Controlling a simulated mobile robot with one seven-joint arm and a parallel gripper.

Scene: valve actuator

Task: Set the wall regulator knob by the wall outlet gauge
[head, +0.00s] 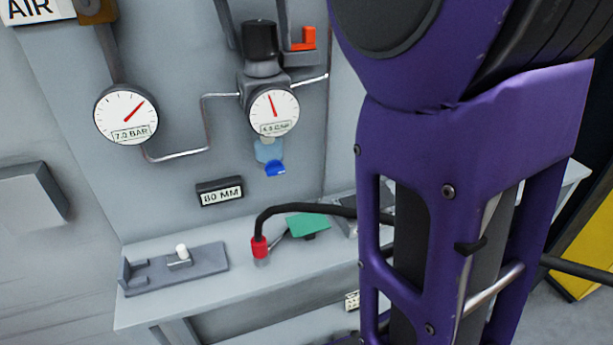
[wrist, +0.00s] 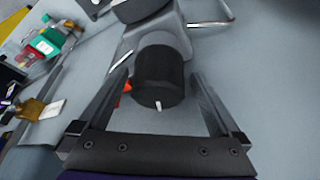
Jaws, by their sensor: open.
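The black regulator knob (head: 260,40) sits on top of the grey regulator body on the wall panel. The outlet gauge (head: 272,112) is on the front of that body; its red needle points nearly straight up, slightly left, and its label is too small to read surely. In the wrist view the knob (wrist: 158,75) has a small white mark at its near edge. My gripper (wrist: 162,68) is open, with one finger on each side of the knob and a visible gap at each side. In the head view, dark finger bars flank the knob from above.
Another gauge (head: 126,115) marked 7.0 BAR is at left. An orange-red bracket (head: 304,40) is close beside the knob. Below are an 80 MM plate (head: 220,192) and a shelf (head: 150,312) with a grey fixture and red-tipped hose. My purple arm hides the right side.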

